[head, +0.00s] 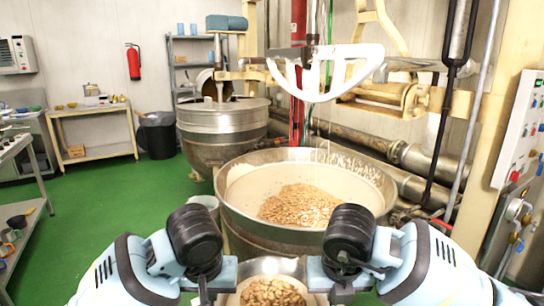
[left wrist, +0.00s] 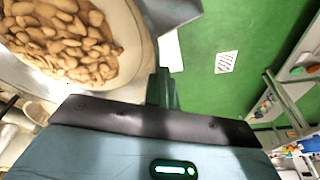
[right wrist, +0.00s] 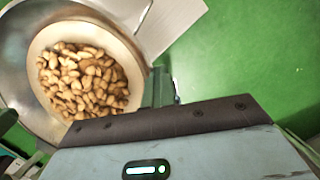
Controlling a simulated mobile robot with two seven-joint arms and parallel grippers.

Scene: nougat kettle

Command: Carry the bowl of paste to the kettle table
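A metal bowl (head: 262,267) with a pale inside holds brown, almond-like pieces at the bottom centre of the head view. The bowl also shows in the left wrist view (left wrist: 126,48) and the right wrist view (right wrist: 22,62). My left gripper (head: 204,290) is at the bowl's left side and my right gripper (head: 338,290) is at its right side. Both look closed at its rim; their fingertips are partly hidden. A pale wooden table (head: 95,153) stands at the far left with a small metal pot on it; I cannot tell if it is the kettle table.
A large open kettle (head: 235,226) with cream mass and nuts stands directly ahead, under a white mixing paddle (head: 330,68). A second kettle (head: 222,120) is behind it. A dark bin (head: 157,135) stands beside the wooden table. Green floor (head: 110,215) is clear at left.

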